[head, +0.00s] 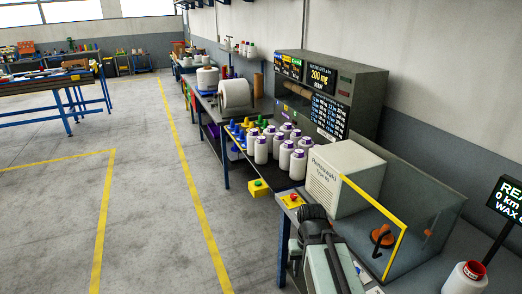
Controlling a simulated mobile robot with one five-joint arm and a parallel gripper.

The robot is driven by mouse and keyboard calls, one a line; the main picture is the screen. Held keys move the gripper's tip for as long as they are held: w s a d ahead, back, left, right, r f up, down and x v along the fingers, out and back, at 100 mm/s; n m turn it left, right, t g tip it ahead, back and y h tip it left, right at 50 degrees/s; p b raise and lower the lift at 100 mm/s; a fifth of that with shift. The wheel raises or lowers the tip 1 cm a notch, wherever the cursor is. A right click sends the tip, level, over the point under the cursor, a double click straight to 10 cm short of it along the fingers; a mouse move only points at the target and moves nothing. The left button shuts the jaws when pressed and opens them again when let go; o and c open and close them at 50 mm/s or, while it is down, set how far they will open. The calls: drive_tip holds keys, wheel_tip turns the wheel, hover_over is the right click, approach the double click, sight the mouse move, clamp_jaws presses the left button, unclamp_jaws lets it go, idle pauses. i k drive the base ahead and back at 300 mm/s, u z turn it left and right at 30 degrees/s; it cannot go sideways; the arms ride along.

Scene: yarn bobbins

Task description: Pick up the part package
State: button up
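No item is clearly recognisable as a part package. A large pale box (325,182) with printed lettering on its near face stands on the bench at the right of the middle in the head view; I cannot tell if it is the package. My arm comes in from the bottom edge, and its dark end, my gripper (313,213), is in front of the box's lower left. The fingers are too small and dark to tell whether they are open or shut, and I see nothing clearly held.
A clear-walled case with a yellow edge (372,205) stands right of the box. White bobbins (284,160) crowd the dark bench behind it. A red button on a yellow base (292,200) is left of my gripper. The grey floor (150,200) at left is free.

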sight(261, 145)
drive_tip(key=u, duration=0.5)
drive_tip(key=i, duration=1.6)
drive_tip(key=u, duration=0.6)
drive_tip(key=i, duration=1.6)
drive_tip(key=z, duration=0.4)
drive_tip(key=i, duration=0.5)
